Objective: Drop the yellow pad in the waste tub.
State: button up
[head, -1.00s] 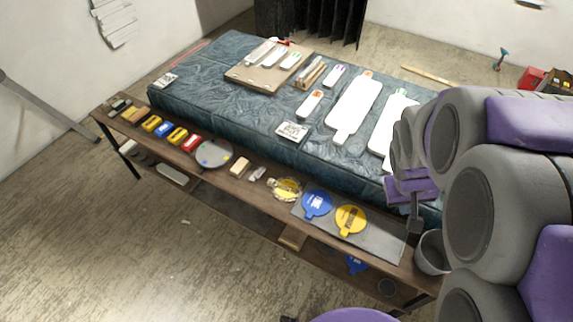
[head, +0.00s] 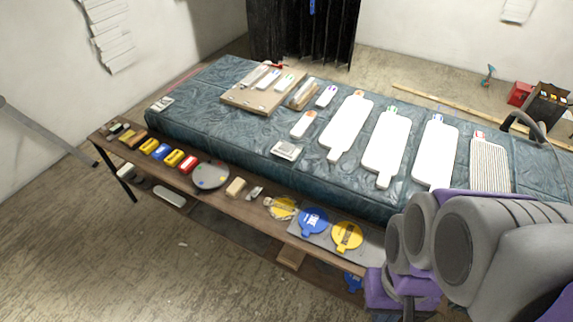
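A round yellow pad (head: 347,236) with a short tab lies on a grey sheet (head: 312,241) on the low wooden bench. A round blue pad (head: 313,221) lies left of it. Another round yellow piece (head: 282,208) lies further left, beside the sheet. My gripper (head: 402,300) is at the lower right, right of the yellow pad and apart from it in the picture. Its fingers are not clear, and I see nothing held. The waste tub does not show now; my arm covers the bench's right end.
The bench (head: 222,203) also carries a round grey plate (head: 211,175) and a row of small coloured blocks (head: 162,152). Behind it is a blue padded table (head: 225,128) with white paddle-shaped boards (head: 387,147).

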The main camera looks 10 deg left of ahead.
aim_at(282, 208)
jog(key=i+j, duration=0.15)
jog(key=j, duration=0.25)
jog(key=i+j, duration=0.1)
jog(key=j, duration=0.3)
jog(key=i+j+z, duration=0.1)
jog(key=j, duration=0.3)
jog(key=i+j, duration=0.15)
jog(key=j, duration=0.3)
jog(key=i+j+z, duration=0.1)
jog(key=j, duration=0.3)
jog(key=i+j, duration=0.15)
jog(key=j, duration=0.3)
